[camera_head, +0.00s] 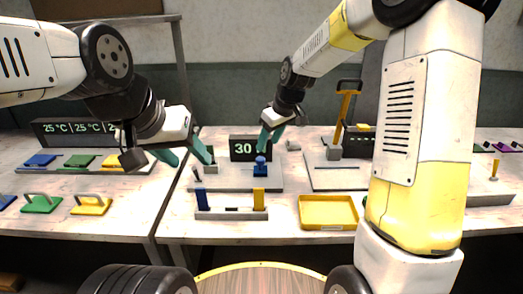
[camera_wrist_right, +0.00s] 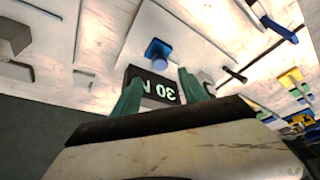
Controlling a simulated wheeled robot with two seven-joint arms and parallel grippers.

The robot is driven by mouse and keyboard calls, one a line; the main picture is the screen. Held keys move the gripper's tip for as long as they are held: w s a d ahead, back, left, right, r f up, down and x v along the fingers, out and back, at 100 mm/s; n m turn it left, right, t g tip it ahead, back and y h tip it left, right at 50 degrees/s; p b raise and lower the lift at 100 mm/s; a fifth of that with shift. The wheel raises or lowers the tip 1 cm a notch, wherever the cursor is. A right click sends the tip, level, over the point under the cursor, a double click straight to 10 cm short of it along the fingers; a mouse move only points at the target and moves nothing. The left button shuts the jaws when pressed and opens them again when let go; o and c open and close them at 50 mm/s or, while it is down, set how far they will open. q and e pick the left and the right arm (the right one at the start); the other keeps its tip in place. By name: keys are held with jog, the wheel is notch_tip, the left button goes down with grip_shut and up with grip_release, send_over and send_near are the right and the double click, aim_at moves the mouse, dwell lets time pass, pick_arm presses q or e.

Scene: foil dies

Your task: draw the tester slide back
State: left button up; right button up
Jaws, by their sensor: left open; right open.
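The tester has a black display (camera_head: 243,149) reading 30 at the back of a grey base plate (camera_head: 232,184). A blue piece (camera_head: 260,168), which looks like the tester's slide, stands on the plate in front of the display. In the right wrist view the display (camera_wrist_right: 152,88) reads 30 N upside down, with the blue piece (camera_wrist_right: 158,50) beyond it. My right gripper (camera_head: 268,143) is open above and behind the blue piece, apparently holding nothing. My left gripper (camera_head: 192,160) is open over the plate's left end, near a grey block (camera_head: 211,168).
A holder (camera_head: 231,213) with a blue and a yellow upright stands in front. A yellow tray (camera_head: 328,226) lies right of it. A lever press (camera_head: 345,112) stands behind the tray. A 25 °C display (camera_head: 72,128) and several coloured handled pieces are on the left table.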

aim_at(261, 159)
jog(key=x, duration=0.8)
jog(key=shift+f, duration=0.15)
grip_shut()
dwell(1.2)
